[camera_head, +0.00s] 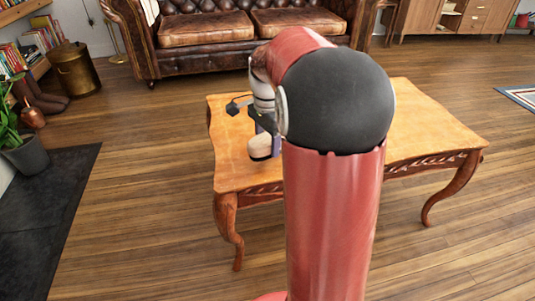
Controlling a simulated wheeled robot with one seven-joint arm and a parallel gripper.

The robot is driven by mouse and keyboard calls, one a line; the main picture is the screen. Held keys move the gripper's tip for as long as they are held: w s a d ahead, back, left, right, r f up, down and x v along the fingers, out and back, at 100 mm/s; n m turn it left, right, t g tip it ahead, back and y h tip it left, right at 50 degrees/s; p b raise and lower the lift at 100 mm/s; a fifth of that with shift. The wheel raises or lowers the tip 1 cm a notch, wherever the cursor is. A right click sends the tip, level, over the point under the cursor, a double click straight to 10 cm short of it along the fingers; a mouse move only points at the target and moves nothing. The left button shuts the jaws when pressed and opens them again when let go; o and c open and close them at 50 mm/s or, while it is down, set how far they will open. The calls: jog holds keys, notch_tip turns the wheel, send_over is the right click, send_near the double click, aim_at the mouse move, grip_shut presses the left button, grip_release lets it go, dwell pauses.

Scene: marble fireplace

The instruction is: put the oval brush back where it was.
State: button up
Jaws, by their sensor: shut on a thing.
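My gripper (266,130) points down over the left part of the wooden table (232,176). It is partly hidden behind my red and black arm. It is shut on the oval brush (260,146), a small thing with a pale tan body and a dark lower edge, which shows just below the fingers. I cannot tell whether the brush touches the tabletop or hangs a little above it. Most of the middle of the table is hidden by my arm.
A brown leather sofa (205,30) stands behind the table. A plant in a dark pot (27,156) and a brass bin (76,70) are at the left. A dark hearth slab (50,210) lies at the lower left. The wood floor around the table is clear.

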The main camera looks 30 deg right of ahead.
aim_at(267, 152)
jog(key=shift+f+b, duration=0.4)
jog(key=shift+f, duration=1.55)
jog(key=shift+f, duration=0.1)
jog(key=o, duration=0.9)
jog(key=shift+o, duration=0.2)
notch_tip(267, 152, up, 11)
jog(key=shift+p, duration=1.25)
jog(key=shift+r, duration=0.6)
jog(key=s+a+f+n+t, duration=0.1)
jog(key=s+a+n+t, duration=0.1)
jog(key=s+a+n, duration=0.4)
jog(key=s+a+f+n+t, duration=0.1)
jog(key=s+a+n+t, duration=0.2)
jog(key=s+a+n, duration=0.4)
jog(key=s+n, duration=0.3)
jog(key=s, duration=0.4)
jog(key=shift+a+f+n+t, duration=0.25)
jog(key=shift+f+n+t, duration=0.05)
jog(key=shift+n, duration=0.1)
